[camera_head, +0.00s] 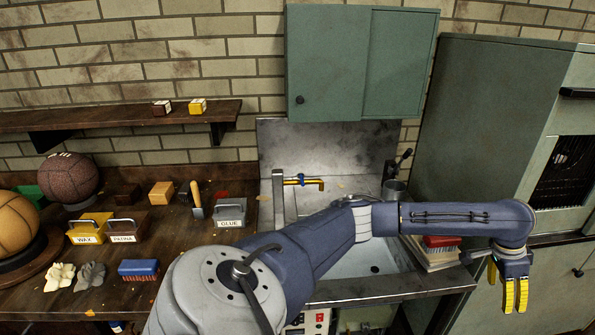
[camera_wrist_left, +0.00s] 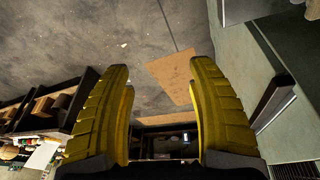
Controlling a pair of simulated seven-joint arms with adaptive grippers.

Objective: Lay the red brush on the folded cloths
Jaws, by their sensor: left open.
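The red brush (camera_head: 442,241) lies on top of the folded cloths (camera_head: 441,259), a pale stack on the right side of the sink counter. My left forearm hides part of the brush and the stack. My left gripper (camera_head: 516,294) hangs to the right of the cloths, past the counter edge, with its yellow fingers pointing down. It is apart from the brush. In the left wrist view its fingers (camera_wrist_left: 163,110) are spread with nothing between them. My right gripper is in neither view.
A blue brush (camera_head: 138,269), a wax box (camera_head: 90,229), a glue box (camera_head: 230,212) and leather balls (camera_head: 68,178) stand on the wooden bench at left. A metal cup (camera_head: 394,190) stands behind the sink. A green cabinet (camera_head: 480,130) rises at right.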

